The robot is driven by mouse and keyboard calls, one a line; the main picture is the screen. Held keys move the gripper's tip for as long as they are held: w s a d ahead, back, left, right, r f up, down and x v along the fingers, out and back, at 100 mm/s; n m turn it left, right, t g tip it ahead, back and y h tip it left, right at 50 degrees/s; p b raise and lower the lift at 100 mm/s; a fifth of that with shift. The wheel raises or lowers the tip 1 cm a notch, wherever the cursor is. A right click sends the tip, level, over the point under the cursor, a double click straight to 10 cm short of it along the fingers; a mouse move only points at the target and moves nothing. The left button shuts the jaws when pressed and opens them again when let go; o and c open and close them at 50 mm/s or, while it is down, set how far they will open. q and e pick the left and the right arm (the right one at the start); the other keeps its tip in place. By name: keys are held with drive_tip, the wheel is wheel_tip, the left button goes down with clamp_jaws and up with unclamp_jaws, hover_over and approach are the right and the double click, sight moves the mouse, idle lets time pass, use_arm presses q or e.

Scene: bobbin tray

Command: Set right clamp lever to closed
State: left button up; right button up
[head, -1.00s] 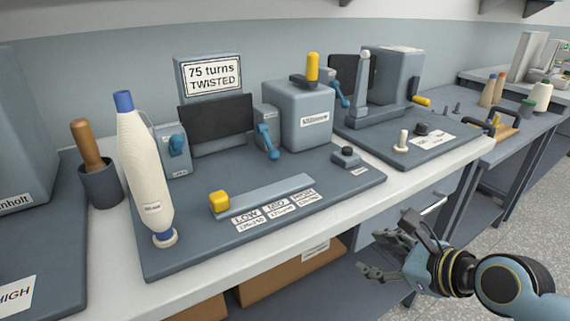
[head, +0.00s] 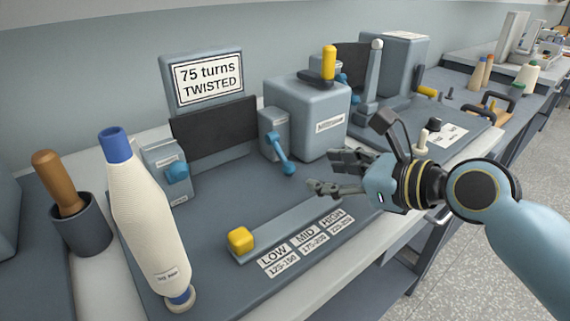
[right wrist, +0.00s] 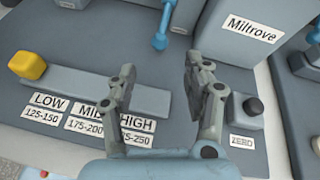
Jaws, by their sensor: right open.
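The right clamp lever (head: 282,154) is a blue lever with a round knob, on a grey block right of the dark screen. It points down and slightly right. It also shows at the top of the right wrist view (right wrist: 160,33). The left clamp (head: 177,172) has a similar blue lever on the screen's left side. My right gripper (head: 323,172) is open and empty, right of the right lever's knob and apart from it. In the right wrist view its fingers (right wrist: 158,70) are spread over the board, below the lever. My left gripper is not in view.
A tall white bobbin (head: 148,215) stands at the left beside a cup with a wooden handle (head: 80,225). A yellow slider knob (head: 240,239) sits on a flat rail. A grey box with a yellow-topped handle (head: 308,110) stands behind my gripper. A ZERO button (right wrist: 245,110) is right.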

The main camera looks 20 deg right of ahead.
sight(294, 169)
drive_tip(key=x, duration=0.3)
drive_tip(key=shift+w+a+f+b, duration=0.1)
drive_tip(key=shift+w+b, duration=0.05)
drive_tip(key=shift+b, duration=0.15)
drive_tip(key=x, duration=0.4)
drive_tip(key=shift+w+a+f, duration=0.1)
drive_tip(key=shift+w, duration=0.1)
drive_tip(key=shift+w+a+f+b, duration=0.25)
drive_tip(key=shift+w+a+b, duration=0.1)
drive_tip(key=shift+w, duration=0.2)
drive_tip(key=shift+d, duration=0.1)
drive_tip(key=c, duration=0.4)
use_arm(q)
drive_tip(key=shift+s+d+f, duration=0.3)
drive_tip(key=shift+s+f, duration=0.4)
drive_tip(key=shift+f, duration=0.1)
use_arm(e)
clamp_jaws()
